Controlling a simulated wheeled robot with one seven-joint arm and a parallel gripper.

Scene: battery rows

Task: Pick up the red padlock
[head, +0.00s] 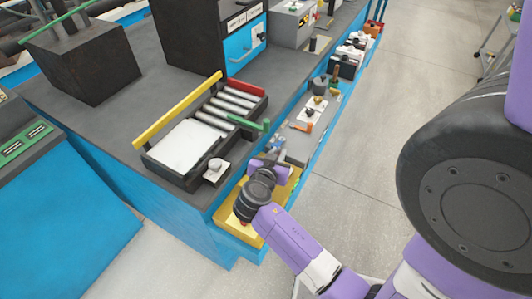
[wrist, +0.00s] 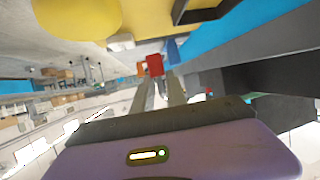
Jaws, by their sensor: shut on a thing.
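The red padlock (wrist: 155,64) shows in the wrist view as a small red block at the tips of my gripper's fingers (wrist: 167,84). The fingers are close together and shut on it. In the head view my gripper (head: 271,157) is over the far end of the yellow tray (head: 284,196) on the bench's lower ledge, and I cannot make out the padlock there. Whether the padlock touches the surface beneath is not clear.
An orange item (wrist: 142,69) and a blue item (wrist: 172,50) are close beside the padlock in the wrist view. A roller unit (head: 195,150) with a yellow rail stands left on the bench. Small items line the ledge beyond. The floor (head: 370,150) to the right is clear.

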